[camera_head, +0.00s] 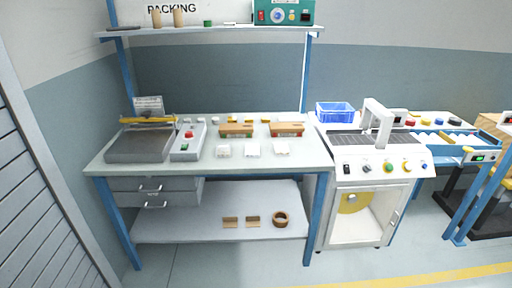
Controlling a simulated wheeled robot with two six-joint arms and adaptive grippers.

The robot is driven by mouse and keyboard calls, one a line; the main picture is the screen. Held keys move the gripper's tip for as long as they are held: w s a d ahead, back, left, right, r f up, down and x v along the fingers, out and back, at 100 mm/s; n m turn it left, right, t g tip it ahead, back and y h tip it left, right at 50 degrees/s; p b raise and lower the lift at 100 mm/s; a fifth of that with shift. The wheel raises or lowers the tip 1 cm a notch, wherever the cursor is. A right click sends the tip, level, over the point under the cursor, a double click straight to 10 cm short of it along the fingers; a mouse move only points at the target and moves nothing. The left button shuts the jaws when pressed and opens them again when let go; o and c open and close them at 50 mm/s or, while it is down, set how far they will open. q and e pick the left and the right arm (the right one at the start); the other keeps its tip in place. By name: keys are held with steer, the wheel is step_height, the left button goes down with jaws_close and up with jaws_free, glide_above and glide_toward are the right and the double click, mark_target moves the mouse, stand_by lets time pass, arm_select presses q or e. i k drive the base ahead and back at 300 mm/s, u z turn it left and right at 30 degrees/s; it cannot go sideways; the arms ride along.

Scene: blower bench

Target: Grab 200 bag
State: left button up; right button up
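Three small white bag-like packets lie in a row near the front of the packing bench (310,158): a left one (223,151), a middle one (252,151) and a right one (281,149). Any marking on them is too small to read, so I cannot tell which is the 200 bag. Behind them lie two brown bundles, one with green (236,129) and one with red (287,129). Neither of my grippers shows in the head view.
A sealer with a yellow bar (146,121) and a control box (187,142) stand on the bench's left. A tape roll (280,219) lies on the lower shelf. The floor in front is clear.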

mark_target(281, 149)
steer(key=z, duration=0.15)
steer(key=i, duration=1.05)
steer(key=u, duration=0.2)
